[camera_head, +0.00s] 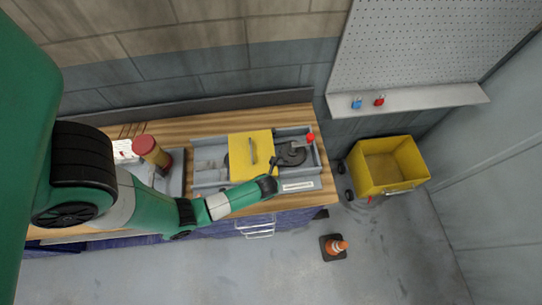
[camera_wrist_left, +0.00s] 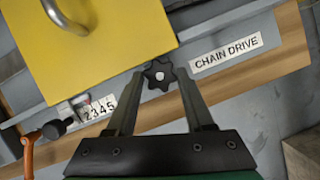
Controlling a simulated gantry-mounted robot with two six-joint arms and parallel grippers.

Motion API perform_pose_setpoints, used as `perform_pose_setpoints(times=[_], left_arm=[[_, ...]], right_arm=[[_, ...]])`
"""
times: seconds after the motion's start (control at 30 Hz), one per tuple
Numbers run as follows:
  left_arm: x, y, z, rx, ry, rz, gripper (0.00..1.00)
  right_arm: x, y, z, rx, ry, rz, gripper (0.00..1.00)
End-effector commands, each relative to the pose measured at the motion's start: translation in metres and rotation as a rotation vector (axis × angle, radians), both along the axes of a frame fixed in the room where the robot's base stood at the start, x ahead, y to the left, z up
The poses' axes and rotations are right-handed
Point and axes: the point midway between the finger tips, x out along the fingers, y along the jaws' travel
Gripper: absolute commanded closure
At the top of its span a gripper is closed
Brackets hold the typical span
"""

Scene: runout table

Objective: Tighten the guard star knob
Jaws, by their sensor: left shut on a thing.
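The black star knob (camera_wrist_left: 160,76) with a pale centre sits at the front edge of the yellow guard (camera_wrist_left: 110,35), between the two fingers of my left gripper (camera_wrist_left: 159,78). The gripper is shut on the knob. In the head view the yellow guard (camera_head: 242,160) with its grey handle lies over the middle of the grey machine frame (camera_head: 208,142). My left gripper (camera_head: 273,167) reaches the guard's front right corner there, and the knob is too small or covered to make out. My right gripper is not in view.
A "CHAIN DRIVE" label (camera_wrist_left: 227,53) lies right of the knob. A number scale (camera_wrist_left: 99,109) and an orange lever (camera_wrist_left: 29,152) are at left. A red knob (camera_head: 310,138) stands right of the guard. A yellow bin (camera_head: 412,165) and traffic cone (camera_head: 337,245) stand on the floor.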

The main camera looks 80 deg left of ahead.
Motion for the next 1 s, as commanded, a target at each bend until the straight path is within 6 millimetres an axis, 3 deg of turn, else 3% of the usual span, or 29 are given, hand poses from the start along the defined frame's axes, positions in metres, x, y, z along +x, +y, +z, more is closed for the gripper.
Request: perform_pose_setpoints(times=[0.03, 0.33, 0.37, 0.5, 0.83, 1.0], left_arm=[[0.0, 0.0, 0.004, 0.001, 0.0, -0.022, 1.0], [0.001, 0.0, 0.001, 0.002, -0.003, -0.038, 1.0], [0.001, 0.0, 0.001, 0.002, -0.003, -0.038, 0.42], [0.001, 0.0, 0.0, 0.002, -0.003, -0.038, 0.17], [0.0, -0.001, 0.004, 0.002, -0.003, -0.038, 0.17], [-0.003, -0.009, 0.029, 0.002, -0.006, -0.04, 0.17]], right_arm=[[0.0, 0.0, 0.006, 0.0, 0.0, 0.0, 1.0], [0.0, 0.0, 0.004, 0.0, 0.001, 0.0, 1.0], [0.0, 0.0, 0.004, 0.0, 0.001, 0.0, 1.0], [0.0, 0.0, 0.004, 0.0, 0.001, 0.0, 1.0], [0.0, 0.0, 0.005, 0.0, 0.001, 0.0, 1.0], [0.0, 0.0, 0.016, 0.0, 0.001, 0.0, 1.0]])
